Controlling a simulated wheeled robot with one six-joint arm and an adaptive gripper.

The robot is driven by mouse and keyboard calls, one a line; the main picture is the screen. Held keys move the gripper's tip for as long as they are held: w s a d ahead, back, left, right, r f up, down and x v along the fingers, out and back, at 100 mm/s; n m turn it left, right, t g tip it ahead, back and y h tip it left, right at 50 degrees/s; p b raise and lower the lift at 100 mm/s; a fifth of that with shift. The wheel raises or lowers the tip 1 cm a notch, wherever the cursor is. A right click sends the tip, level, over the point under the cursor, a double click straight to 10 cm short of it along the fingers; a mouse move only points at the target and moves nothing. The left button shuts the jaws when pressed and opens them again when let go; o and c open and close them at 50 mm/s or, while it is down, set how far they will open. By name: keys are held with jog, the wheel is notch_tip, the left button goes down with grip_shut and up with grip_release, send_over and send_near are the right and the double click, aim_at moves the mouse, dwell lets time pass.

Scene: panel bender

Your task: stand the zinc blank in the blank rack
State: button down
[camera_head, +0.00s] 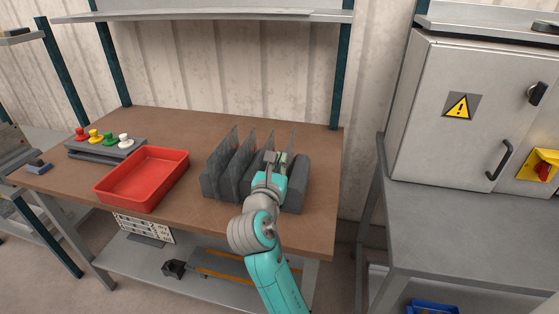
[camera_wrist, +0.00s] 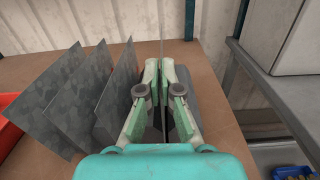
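The blank rack (camera_head: 211,184) is a dark grey slotted block on the brown bench, with several grey sheets standing in its left slots. The zinc blank (camera_head: 292,137) is a thin grey sheet, upright at the right part of the rack. In the wrist view the blank (camera_wrist: 161,35) shows edge-on as a thin line between the fingers. My gripper (camera_head: 274,160) is over the right part of the rack; in the wrist view its green-padded fingers (camera_wrist: 160,68) are close together on both sides of the blank. The blank's lower edge is hidden, so I cannot tell how deep it sits.
A red tray (camera_head: 143,203) lies left of the rack, and a button panel (camera_head: 105,148) stands behind it. Standing sheets (camera_wrist: 117,88) are close to my gripper's left side. A grey cabinet (camera_head: 455,115) stands on a separate bench at the right.

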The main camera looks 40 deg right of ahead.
aim_at(279, 172)
jog(key=shift+f, duration=1.8)
dwell(0.9)
jog(key=c, duration=1.2)
grip_release()
jog(key=shift+r, duration=0.1)
jog(key=shift+c, duration=0.2)
jog(key=shift+r, duration=0.1)
jog(key=shift+a, duration=0.15)
jog(key=v, duration=1.1)
jog(key=shift+s+a, duration=0.25)
jog(key=shift+s, duration=0.05)
